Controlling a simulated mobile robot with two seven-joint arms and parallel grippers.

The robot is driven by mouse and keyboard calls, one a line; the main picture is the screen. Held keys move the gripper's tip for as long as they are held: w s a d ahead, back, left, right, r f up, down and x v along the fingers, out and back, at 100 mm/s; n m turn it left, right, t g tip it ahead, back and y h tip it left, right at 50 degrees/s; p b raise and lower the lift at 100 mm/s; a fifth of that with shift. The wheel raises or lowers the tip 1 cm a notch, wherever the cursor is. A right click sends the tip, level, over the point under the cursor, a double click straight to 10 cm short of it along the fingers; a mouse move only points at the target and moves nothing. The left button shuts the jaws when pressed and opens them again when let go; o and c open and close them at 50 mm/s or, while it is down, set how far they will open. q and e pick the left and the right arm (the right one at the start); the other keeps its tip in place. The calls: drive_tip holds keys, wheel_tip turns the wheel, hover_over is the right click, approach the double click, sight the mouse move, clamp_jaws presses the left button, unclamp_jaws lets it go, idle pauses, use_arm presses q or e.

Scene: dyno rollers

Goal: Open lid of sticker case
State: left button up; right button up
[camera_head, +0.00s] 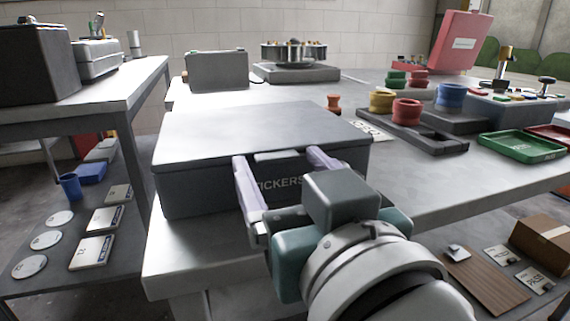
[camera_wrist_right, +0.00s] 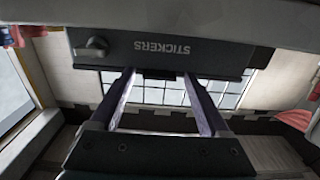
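The sticker case (camera_head: 262,132) is a dark grey box with a lighter flat lid, lid shut, at the near left corner of the table. Its front bears the word STICKERS, partly covered by my gripper in the head view. A small tab (camera_head: 277,155) sticks out at the lid's front edge. My right gripper (camera_head: 279,158) is open, its two purple fingers at the case front, one on each side of the tab. In the right wrist view the tab (camera_wrist_right: 158,75) lies between the fingertips; contact cannot be told. My left gripper is not in view.
Behind the case stand a grey box (camera_head: 218,71) and a round carousel (camera_head: 294,58). To the right are a dark tray (camera_head: 440,146) with coloured rollers, a green tray (camera_head: 522,147) and a red case (camera_head: 461,42).

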clamp_jaws()
idle(0.4)
idle(0.4)
